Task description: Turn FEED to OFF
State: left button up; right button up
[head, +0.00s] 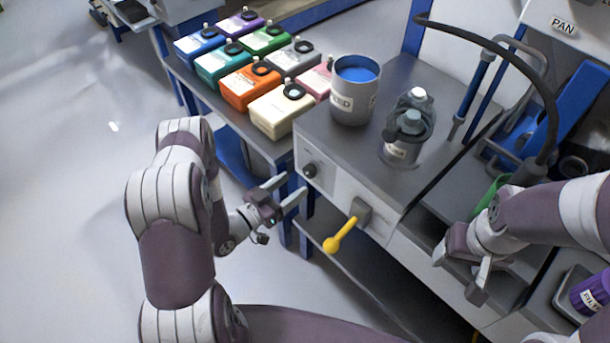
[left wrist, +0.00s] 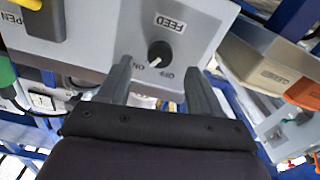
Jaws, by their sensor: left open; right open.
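The FEED knob (head: 309,170) is a small dark knob on the front face of the grey cabinet (head: 335,191). My left gripper (head: 294,186) is open and empty just in front of the knob. In the left wrist view its fingers (left wrist: 157,80) stand apart on either side below the knob, not seen touching it. My right gripper (head: 460,274) is open at the right, away from the knob, seemingly empty.
A yellow lever (head: 340,236) sticks out of the cabinet front, right of the knob. Several coloured boxes (head: 249,85) stand on the table behind. Open floor lies at the left.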

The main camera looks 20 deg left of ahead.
aim_at(307, 175)
pick_arm(q)
jog(key=x, duration=0.5)
jog(key=shift+w+d, duration=0.1)
jog(key=shift+w, duration=0.2)
jog(key=c, duration=1.1)
jog(key=shift+o, duration=0.2)
jog(key=n, duration=0.6)
jog(key=shift+s+p, duration=0.1)
jog(key=shift+p, duration=0.2)
jog(key=n, duration=0.5)
jog(key=shift+d+r+n+p, duration=0.1)
jog(key=shift+n+p, duration=0.2)
jog(key=shift+n, duration=0.1)
